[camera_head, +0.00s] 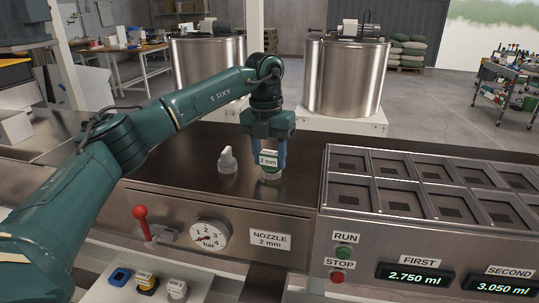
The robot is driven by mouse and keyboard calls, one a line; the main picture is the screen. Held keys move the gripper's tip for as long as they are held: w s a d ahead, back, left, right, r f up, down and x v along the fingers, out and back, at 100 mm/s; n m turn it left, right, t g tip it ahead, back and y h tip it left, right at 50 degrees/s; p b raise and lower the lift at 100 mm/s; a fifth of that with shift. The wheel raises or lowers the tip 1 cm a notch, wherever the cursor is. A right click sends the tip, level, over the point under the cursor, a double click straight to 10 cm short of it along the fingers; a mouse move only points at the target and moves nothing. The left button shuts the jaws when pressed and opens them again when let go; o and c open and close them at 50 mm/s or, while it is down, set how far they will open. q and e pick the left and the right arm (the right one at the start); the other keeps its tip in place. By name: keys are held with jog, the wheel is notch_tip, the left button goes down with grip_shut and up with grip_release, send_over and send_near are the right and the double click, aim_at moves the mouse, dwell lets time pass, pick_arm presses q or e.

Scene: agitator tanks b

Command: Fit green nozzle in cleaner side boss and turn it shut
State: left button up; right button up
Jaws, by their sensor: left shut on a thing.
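My left gripper (269,150) reaches over the dark top of the metal cleaner unit (190,185), pointing down. My right gripper is not in view.
A white tray (205,290) in front holds a blue piece, a yellow-based piece (147,283) and a grey one (177,290). The front panel has a red lever (141,220), a gauge (209,236) and a "NOZZLE 2 mm" plate (271,239). A compartmented panel (420,185) stands right.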

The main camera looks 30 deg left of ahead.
pick_arm(q)
jog(key=shift+r+m+p, duration=0.15)
jog(key=shift+m+p, duration=0.6)
jog(key=shift+m, duration=0.15)
jog(key=m+p, duration=0.1)
jog(key=m, duration=0.2)
jog(key=shift+w, duration=0.1)
jog(key=shift+a+f+m, duration=0.1)
jog(key=shift+f+m, duration=0.1)
jog(key=shift+m, duration=0.3)
jog(key=shift+m, duration=0.3)
jog(key=shift+m, duration=0.5)
jog(key=m, duration=0.4)
jog(key=shift+w+m, duration=0.15)
jog(key=shift+m, duration=0.15)
jog(key=shift+g, duration=0.3)
